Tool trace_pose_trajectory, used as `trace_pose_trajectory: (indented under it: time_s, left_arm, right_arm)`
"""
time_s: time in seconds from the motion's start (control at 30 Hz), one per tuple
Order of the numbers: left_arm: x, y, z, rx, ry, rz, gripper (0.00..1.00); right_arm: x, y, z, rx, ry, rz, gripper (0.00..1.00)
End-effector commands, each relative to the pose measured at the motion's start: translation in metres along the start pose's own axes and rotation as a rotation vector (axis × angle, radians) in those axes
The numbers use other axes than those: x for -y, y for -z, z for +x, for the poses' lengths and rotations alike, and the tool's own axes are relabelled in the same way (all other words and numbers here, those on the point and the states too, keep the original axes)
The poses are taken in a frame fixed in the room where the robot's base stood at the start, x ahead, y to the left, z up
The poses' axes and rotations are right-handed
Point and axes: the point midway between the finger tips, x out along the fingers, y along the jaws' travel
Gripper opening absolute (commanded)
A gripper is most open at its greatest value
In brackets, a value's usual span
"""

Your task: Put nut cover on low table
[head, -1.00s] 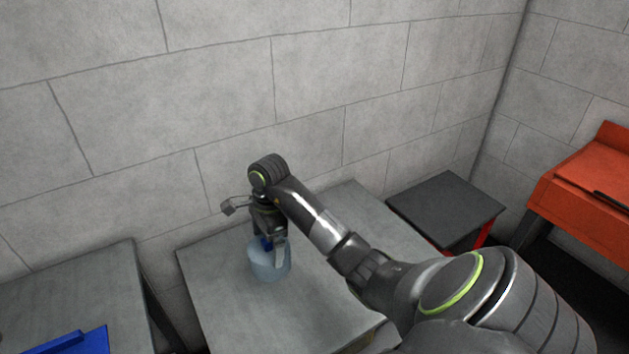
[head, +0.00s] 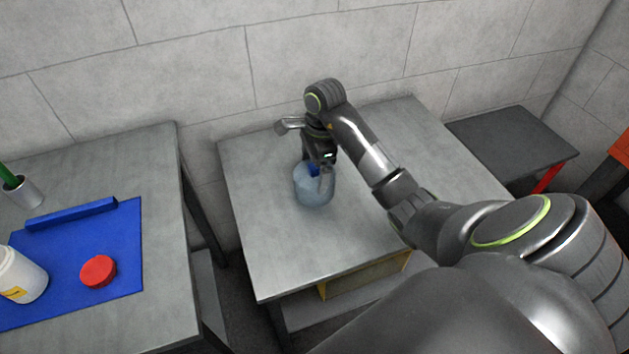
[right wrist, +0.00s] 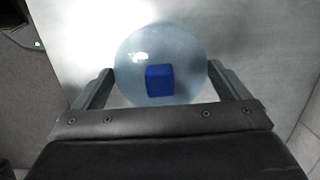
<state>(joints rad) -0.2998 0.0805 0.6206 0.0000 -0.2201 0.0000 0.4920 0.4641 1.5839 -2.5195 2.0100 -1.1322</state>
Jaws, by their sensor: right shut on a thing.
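A pale blue, see-through rounded cover (head: 313,190), which I take as the nut cover, shows in the head view over the grey table (head: 265,245) in the middle. My right gripper (head: 319,172) is shut on it from above. In the right wrist view the cover (right wrist: 135,75) is round, with a blue block (right wrist: 159,80) at its middle, between the two fingers (right wrist: 160,88). I cannot tell whether its underside touches the tabletop. My left gripper is not in view.
A left table (head: 165,290) bears a blue mat (head: 120,235), a red round cap (head: 98,272), a white bottle (head: 20,277) and a metal cup (head: 23,192). A dark table (head: 510,142) stands at right. The middle tabletop around the cover is clear.

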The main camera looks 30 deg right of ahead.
Motion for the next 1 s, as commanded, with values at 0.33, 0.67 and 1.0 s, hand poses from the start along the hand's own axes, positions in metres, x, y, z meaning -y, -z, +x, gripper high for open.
trace_pose_trajectory:
  time_s: [0.33,0.67,1.0]
  left_arm:
    - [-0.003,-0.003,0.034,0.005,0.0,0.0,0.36]
    - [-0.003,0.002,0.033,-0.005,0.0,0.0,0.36]
    - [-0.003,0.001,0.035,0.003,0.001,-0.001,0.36]
  right_arm:
    - [0.0,0.004,0.035,0.0,0.0,0.0,0.71]
    - [0.0,0.004,0.035,0.0,0.0,0.0,0.71]
    - [0.0,0.004,0.038,0.0,0.0,0.0,1.0]
